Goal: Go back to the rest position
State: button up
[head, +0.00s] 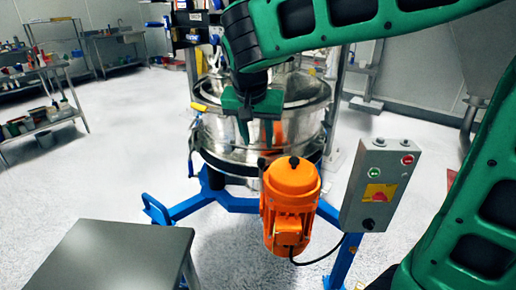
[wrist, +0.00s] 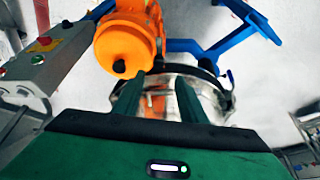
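My gripper (head: 256,132) hangs from the green arm in front of the steel sifter drum (head: 218,135), its fingers pointing down. In the wrist view the two green fingers (wrist: 158,100) stand apart with nothing between them but the drum and a bit of orange behind. The drum also shows in the wrist view (wrist: 205,90). An orange motor (head: 291,195) is mounted on the front of the sifter, below and right of my gripper; it shows at the top of the wrist view (wrist: 124,42).
A grey control box (head: 378,185) with green and red buttons stands right of the motor. Blue frame legs (head: 190,212) spread below the drum. A dark table top (head: 115,258) is at the lower left. Shelves (head: 45,120) stand far left. The white floor (head: 120,150) between is clear.

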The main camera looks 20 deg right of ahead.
jog(key=shift+v, duration=0.9)
